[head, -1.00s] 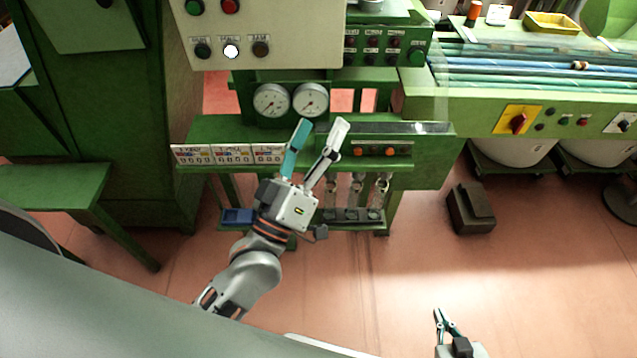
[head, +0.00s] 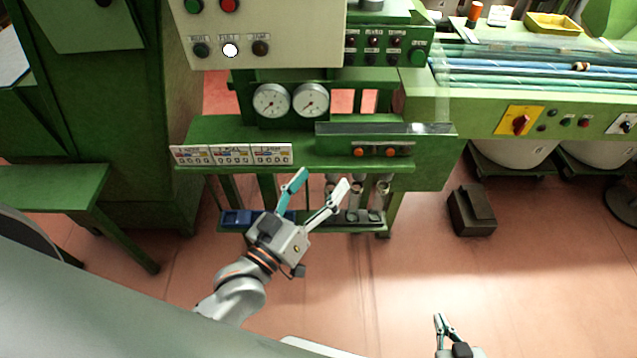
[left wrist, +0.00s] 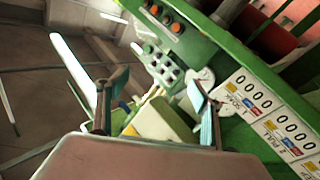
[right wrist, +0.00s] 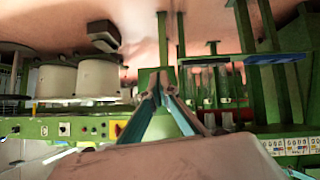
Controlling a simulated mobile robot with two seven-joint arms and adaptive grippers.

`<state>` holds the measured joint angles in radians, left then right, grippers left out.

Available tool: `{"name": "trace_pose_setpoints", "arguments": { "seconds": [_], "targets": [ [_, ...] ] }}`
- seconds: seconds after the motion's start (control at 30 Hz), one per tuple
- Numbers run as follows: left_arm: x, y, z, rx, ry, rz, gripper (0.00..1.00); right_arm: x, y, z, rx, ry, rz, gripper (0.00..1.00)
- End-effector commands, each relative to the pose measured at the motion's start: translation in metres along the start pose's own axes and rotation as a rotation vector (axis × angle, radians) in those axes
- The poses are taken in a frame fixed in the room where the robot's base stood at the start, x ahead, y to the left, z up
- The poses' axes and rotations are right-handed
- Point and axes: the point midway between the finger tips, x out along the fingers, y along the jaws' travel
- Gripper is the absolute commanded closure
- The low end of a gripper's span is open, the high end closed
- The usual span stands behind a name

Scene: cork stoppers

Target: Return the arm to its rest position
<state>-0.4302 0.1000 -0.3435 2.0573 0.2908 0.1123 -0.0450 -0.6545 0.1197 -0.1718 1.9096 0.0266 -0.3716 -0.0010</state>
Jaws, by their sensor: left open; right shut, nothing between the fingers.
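My left gripper (head: 320,190) is open and empty in the head view, in front of the green machine and below its counter ledge. Its fingers, one with a teal face, point up and to the right. In the left wrist view both fingers (left wrist: 155,105) stand apart with nothing between them. My right gripper (head: 441,320) is at the bottom of the head view, over the floor, shut and empty. In the right wrist view its fingertips (right wrist: 158,78) meet.
The green machine's ledge (head: 350,130) carries two dials (head: 311,100) and counter displays (head: 231,155). Below it are a lower shelf with glass tubes and a blue box (head: 237,218). A dark pedal box (head: 472,210) stands on the floor at right. The floor around my right gripper is clear.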

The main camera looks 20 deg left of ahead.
Motion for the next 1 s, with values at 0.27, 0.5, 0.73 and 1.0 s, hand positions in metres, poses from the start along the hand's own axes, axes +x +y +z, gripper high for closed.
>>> {"name": "trace_pose_setpoints", "arguments": {
  "seconds": [0.27, 0.5, 0.73, 1.0],
  "targets": [
    [0.000, 0.000, 0.000, 0.000, 0.000, 0.000, 0.33, 0.000, 0.000, 0.000, 0.000, 0.001, 0.000, 1.00],
    [-0.002, -0.002, 0.004, 0.008, -0.013, -0.003, 0.33, 0.000, 0.000, -0.001, 0.000, 0.001, 0.000, 1.00],
    [-0.046, -0.038, 0.083, 0.172, -0.261, -0.059, 0.33, -0.001, -0.004, -0.007, 0.000, 0.013, -0.008, 1.00],
    [-0.137, -0.100, 0.174, 0.401, -0.622, -0.135, 0.33, -0.004, -0.012, -0.032, -0.005, 0.059, -0.027, 1.00]
  ]
}}
